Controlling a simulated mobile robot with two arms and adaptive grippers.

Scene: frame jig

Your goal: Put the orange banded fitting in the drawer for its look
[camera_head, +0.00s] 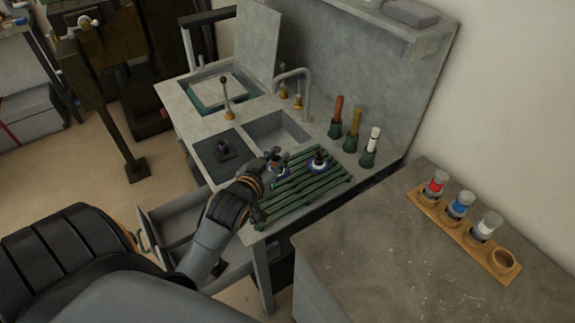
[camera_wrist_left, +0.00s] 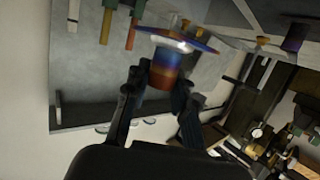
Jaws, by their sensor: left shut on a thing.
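In the head view the gripper mostly hides this fitting. A second, dark fitting (camera_head: 319,160) with a pale, bluish base stands on the rack to the right. An open grey drawer (camera_head: 178,208) juts out under the bench's left side, partly behind my left arm. My right gripper is not in view.
A sink (camera_head: 276,132) with a tap lies behind the rack. Several colored-handled tools in green holders stand right of it, including a red-brown one (camera_head: 337,117). A wooden holder (camera_head: 464,232) with red, blue and white-topped jars sits on the right counter (camera_head: 375,250).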

